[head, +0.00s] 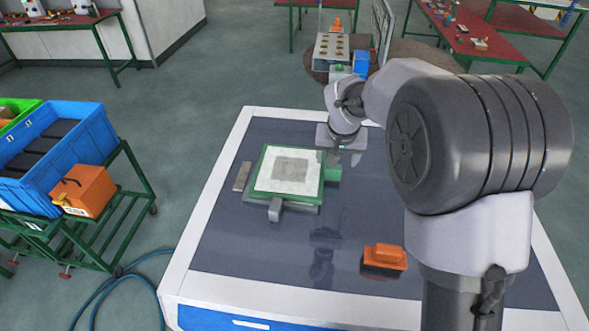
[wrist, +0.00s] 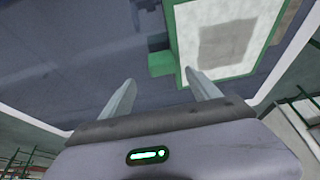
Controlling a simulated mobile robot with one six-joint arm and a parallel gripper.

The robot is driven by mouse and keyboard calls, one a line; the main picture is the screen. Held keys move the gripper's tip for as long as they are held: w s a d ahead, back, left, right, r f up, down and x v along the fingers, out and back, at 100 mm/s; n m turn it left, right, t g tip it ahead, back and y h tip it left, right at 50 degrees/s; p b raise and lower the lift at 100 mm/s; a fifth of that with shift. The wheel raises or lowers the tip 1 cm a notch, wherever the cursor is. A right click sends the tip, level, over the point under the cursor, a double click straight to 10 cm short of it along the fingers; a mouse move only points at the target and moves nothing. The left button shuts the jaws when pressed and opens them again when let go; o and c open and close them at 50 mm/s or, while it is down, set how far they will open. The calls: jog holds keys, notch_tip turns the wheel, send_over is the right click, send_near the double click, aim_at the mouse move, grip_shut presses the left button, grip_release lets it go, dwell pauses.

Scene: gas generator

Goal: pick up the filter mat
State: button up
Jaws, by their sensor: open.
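The filter mat (head: 289,168) looks like a flat white sheet with a grey square patch at its middle. It lies inside a green frame (head: 258,192) on a grey base on the table. It also shows at the upper right of the wrist view (wrist: 224,42), cut off by the top edge. My gripper (head: 343,157) is above the table, just right of the frame. In the wrist view its two fingers (wrist: 160,77) are apart with nothing between them. The right finger overlaps the mat's near edge in that picture; I see no contact.
A green block (head: 332,174) projects from the frame's right side and a grey handle (head: 275,209) from its front. A metal strip (head: 242,176) lies left of the frame.

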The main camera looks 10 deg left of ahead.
aim_at(333, 169)
jog(key=x, duration=0.5)
jog(key=shift+w+a+f, duration=0.25)
jog(key=shift+a, duration=0.05)
jog(key=shift+s+r, duration=0.1)
jog(key=shift+s, duration=0.1)
jog(key=shift+c, duration=0.2)
jog(key=shift+w, duration=0.1)
jog(key=c, duration=1.4)
grip_shut()
jog(key=shift+r, duration=0.1)
